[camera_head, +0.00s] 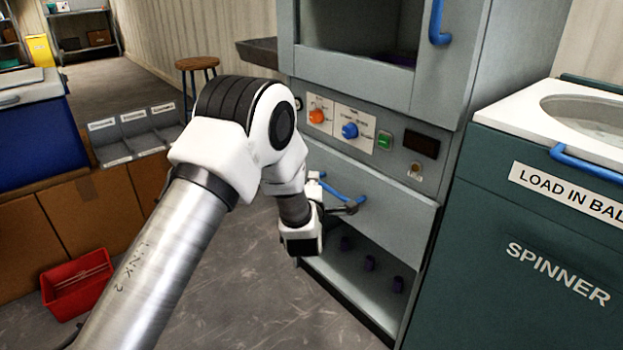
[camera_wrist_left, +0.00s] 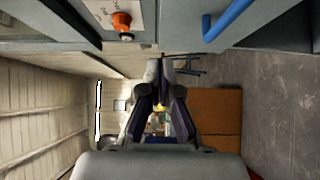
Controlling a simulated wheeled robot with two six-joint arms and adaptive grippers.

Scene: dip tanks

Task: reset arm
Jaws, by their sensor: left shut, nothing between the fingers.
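My left arm comes in from the left in the head view and bends down in front of a grey cabinet (camera_head: 375,190). My left gripper (camera_head: 350,207) is beside the blue handle of the cabinet's lower panel and partly hidden by the wrist. I cannot tell whether it touches the handle. In the left wrist view the gripper (camera_wrist_left: 165,68) has its fingertips together with nothing held. A blue handle (camera_wrist_left: 228,20) shows above right of the fingertips, apart from them in the picture. My right gripper is in neither view.
The cabinet has an orange knob (camera_head: 317,116), a blue knob (camera_head: 350,131) and a green button (camera_head: 384,140). A green spinner (camera_head: 540,250) stands at right. A stool (camera_head: 197,65), a red bin (camera_head: 77,285) and a labelled tray (camera_head: 135,140) are at left. Grey floor lies between.

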